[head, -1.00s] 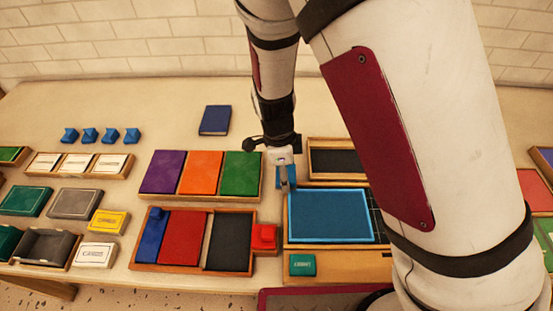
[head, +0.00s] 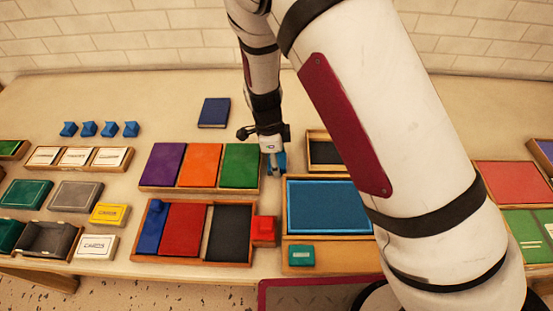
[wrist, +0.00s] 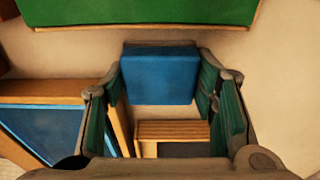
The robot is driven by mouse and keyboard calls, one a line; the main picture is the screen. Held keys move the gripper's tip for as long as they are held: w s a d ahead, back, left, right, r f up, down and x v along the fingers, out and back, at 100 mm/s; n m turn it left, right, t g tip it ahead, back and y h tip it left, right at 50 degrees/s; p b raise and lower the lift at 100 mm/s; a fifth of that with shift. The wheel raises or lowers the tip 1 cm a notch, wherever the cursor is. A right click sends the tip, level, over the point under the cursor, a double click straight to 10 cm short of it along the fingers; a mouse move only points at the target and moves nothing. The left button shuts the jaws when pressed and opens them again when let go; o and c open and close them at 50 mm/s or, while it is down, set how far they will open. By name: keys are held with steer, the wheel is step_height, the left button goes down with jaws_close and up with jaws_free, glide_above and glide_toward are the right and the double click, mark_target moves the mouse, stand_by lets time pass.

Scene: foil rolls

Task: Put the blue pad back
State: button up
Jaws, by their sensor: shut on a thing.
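My gripper (head: 271,168) is shut on a small blue block. The block (wrist: 160,75) sits between the two fingers in the wrist view, and part of it shows beside the fingers in the head view (head: 281,161). I cannot tell whether this block is the blue pad. A flat dark blue pad (head: 214,112) lies alone on the table behind the upper tray, back left of my gripper. A narrow blue piece (head: 152,227) lies slightly askew in the left of the lower tray (head: 190,262), beside a red pad (head: 184,230) and a dark section (head: 230,233).
The upper tray holds purple (head: 163,164), orange (head: 200,165) and green (head: 240,166) pads. A large blue panel (head: 328,206) lies in the wooden tray right of a red block (head: 264,230). Several blue blocks (head: 88,129) stand back left. My arm hides the right middle.

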steer(key=o, duration=1.2)
steer(key=shift+f, duration=0.1)
steer(key=shift+o, duration=0.2)
steer(key=s+d+r+n+y, duration=0.1)
steer(key=d+r+n, duration=0.1)
steer(key=r, duration=0.9)
steer(key=s+d+r+n+y, duration=0.1)
steer(key=d+r+n, duration=0.1)
steer(key=r, duration=0.9)
steer(key=s+d+r+n+t, duration=0.5)
steer(key=s+d+r+n, duration=0.9)
steer(key=s, duration=0.4)
steer(key=shift+t+h+b, duration=0.3)
